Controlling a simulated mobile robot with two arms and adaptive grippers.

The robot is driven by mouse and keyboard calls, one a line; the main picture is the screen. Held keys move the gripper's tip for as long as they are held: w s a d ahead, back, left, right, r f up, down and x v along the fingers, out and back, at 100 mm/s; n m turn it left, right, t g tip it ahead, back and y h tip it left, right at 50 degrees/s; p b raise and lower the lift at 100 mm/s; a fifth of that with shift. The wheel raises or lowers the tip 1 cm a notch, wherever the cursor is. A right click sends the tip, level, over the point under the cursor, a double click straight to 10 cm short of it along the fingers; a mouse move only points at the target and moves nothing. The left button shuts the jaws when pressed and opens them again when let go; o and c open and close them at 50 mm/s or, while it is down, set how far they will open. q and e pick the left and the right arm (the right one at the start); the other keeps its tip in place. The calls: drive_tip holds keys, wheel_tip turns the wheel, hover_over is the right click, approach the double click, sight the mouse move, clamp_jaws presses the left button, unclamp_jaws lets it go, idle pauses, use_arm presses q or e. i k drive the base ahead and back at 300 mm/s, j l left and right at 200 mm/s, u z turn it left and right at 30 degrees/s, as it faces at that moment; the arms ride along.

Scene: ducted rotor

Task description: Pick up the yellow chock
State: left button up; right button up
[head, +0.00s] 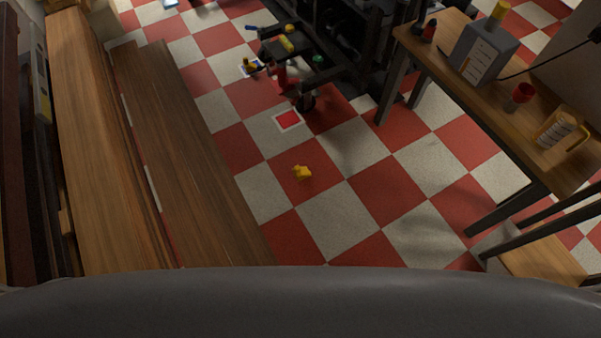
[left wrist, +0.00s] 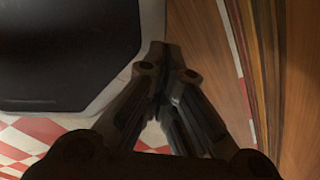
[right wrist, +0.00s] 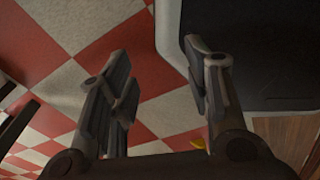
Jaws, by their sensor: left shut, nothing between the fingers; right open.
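The yellow chock (head: 302,172) lies on the red and white checkered floor, near the middle of the head view, with clear floor around it. A small yellow patch (right wrist: 199,143) shows at the lower middle of the right wrist view, partly hidden behind my right gripper; I cannot tell for sure that it is the chock. My right gripper (right wrist: 158,68) is open and empty above the floor. My left gripper (left wrist: 165,52) is shut and empty, beside wooden boards. Neither gripper shows in the head view.
A wooden table (head: 448,88) on the right bears a grey bottle (head: 483,52), a red cup (head: 519,96) and a yellow-handled jug (head: 558,128). Wooden benches (head: 180,150) run along the left. A dark rack (head: 345,40) stands at the back. The middle floor is mostly free.

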sight(300, 173)
drive_tip(key=i+j, duration=0.7)
drive_tip(key=i, duration=0.15)
